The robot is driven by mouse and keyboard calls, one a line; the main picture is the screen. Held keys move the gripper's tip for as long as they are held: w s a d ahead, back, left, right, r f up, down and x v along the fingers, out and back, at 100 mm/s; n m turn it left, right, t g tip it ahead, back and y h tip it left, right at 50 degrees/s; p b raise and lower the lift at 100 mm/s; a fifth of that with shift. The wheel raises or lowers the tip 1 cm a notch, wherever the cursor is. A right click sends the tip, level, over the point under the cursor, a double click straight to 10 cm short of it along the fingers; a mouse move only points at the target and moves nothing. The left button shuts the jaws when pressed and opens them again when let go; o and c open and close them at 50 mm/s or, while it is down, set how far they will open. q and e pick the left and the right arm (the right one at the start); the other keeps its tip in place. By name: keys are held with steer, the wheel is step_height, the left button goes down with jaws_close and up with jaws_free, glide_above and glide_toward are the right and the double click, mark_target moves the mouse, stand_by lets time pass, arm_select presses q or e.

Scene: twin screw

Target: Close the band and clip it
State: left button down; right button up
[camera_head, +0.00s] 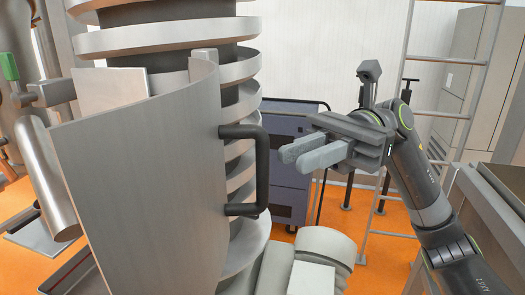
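The band (150,170) is a large curved grey metal sheet standing in front of a ribbed grey column, at the left and middle of the head view. A black bar handle (262,170) sticks out from its right edge. The band stands swung away from the column, whose rings show bare behind it. My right gripper (295,160) hangs to the right of the handle, apart from it, pointing left. Its two light grey fingers look slightly parted, with nothing between them. My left gripper is not in view. I cannot make out the clip for certain.
The ribbed column (250,100) stands behind the band. A metal cylinder (48,175) and a lever with a green grip (9,66) are at the left. A dark cabinet (290,190) and a ladder (440,115) stand behind. Orange floor (390,255) shows between them.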

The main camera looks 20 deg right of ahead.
mark_target(268, 170)
steer(key=shift+p+x, duration=1)
steer(key=shift+x, duration=2.35)
jaws_close()
